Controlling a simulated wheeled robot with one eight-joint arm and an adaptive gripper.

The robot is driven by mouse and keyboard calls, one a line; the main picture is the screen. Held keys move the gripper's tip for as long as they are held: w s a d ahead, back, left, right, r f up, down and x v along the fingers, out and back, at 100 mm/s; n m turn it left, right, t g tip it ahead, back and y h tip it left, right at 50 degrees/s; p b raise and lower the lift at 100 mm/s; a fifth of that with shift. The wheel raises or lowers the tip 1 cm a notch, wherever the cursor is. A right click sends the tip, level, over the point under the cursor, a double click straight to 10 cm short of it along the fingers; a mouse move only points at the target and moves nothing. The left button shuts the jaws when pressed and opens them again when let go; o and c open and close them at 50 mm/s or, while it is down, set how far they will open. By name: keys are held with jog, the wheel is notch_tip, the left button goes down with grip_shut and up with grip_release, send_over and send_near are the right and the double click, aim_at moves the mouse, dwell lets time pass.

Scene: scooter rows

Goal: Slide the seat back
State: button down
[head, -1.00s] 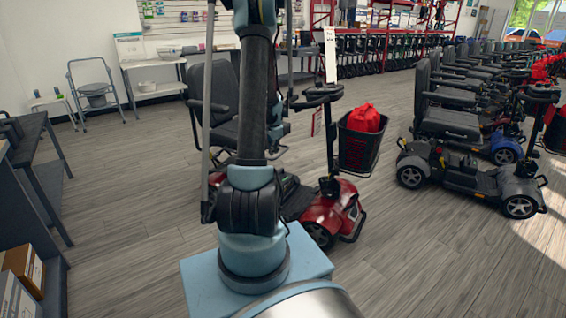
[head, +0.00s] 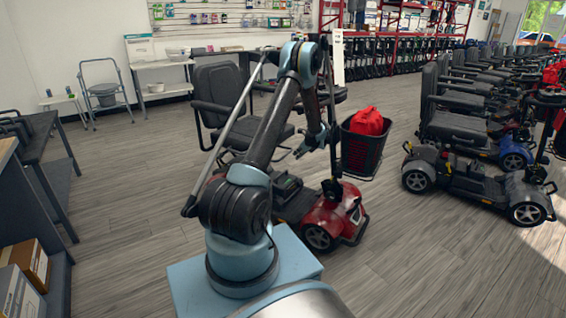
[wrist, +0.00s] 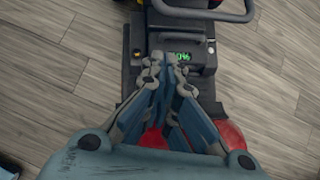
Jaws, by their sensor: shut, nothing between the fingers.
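The black seat (head: 222,92) with armrests sits on a red and black mobility scooter (head: 325,212) in the middle of the head view. My arm crosses in front of the scooter and hides part of the seat cushion and deck. My gripper (head: 298,153) points down to the left, between the seat and the steering column in that view. In the wrist view my gripper (wrist: 165,66) has its fingertips together, with nothing between them. Below it is a dark part of the scooter with a lit green display (wrist: 183,57). A curved grey bar (wrist: 205,17) crosses the top; whether it belongs to the seat is unclear.
A black basket (head: 368,152) with a red bag hangs at the scooter's front. A grey scooter (head: 480,190) and a row of others stand at the right. A dark bench (head: 45,150) and boxes are at the left. The wood floor between is clear.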

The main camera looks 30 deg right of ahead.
jog(key=w+r+x, duration=0.1)
jog(key=w+x, duration=0.1)
jog(key=x, duration=1)
jog(key=shift+w+a, duration=0.2)
jog(key=shift+a, duration=0.2)
jog(key=shift+w, duration=0.1)
jog(key=w+a, duration=0.2)
jog(key=w, duration=0.1)
jog(key=w+a, duration=0.1)
jog(key=w, duration=0.2)
jog(key=w+a, duration=0.2)
jog(key=w, duration=0.1)
jog(key=shift+w+a, duration=0.25)
jog(key=shift+a, duration=0.05)
jog(key=shift+r, duration=0.1)
